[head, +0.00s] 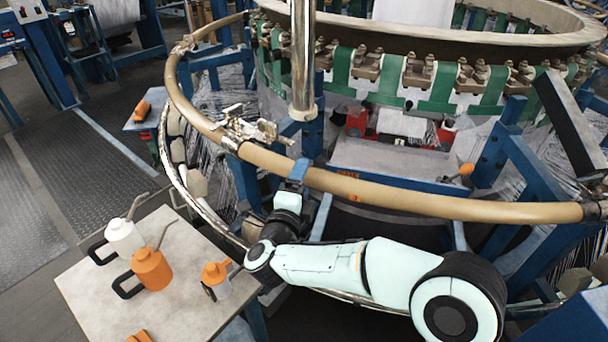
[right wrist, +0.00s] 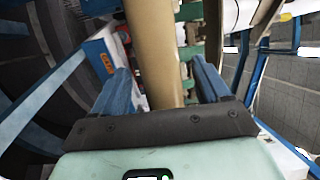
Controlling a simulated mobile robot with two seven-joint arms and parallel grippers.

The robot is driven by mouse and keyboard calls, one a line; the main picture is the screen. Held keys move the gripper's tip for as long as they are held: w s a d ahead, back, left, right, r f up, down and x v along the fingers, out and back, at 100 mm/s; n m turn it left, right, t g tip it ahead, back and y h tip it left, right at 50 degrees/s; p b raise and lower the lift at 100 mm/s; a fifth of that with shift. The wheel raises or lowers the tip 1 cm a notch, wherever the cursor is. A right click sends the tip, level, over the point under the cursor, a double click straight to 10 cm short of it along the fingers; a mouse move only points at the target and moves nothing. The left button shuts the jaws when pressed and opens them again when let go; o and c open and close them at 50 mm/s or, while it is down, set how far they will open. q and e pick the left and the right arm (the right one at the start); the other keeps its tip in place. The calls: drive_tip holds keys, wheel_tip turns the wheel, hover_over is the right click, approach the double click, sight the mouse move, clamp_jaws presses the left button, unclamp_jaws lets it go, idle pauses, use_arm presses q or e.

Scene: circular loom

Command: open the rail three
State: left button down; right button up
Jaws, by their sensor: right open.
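A tan curved rail (head: 420,202) runs around the front of the loom, from a metal latch (head: 250,128) at the left to a joint at the far right. No number shows on it, so I cannot tell whether it is rail three. My right gripper (head: 298,172) is at this rail, a little right of the latch. In the right wrist view the tan rail (right wrist: 155,40) passes between the two blue fingers of my right gripper (right wrist: 162,80), which stand apart with gaps on both sides. My left gripper is not in view.
A small table (head: 85,285) at lower left holds a white can (head: 124,238), an orange can (head: 152,268) and an orange-topped bottle (head: 216,275). A vertical metal post (head: 303,60) stands behind the rail. Blue frame parts and green straps lie behind it. Floor (head: 35,225) is open at left.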

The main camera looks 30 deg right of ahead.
drive_tip(key=shift+x, duration=1.45)
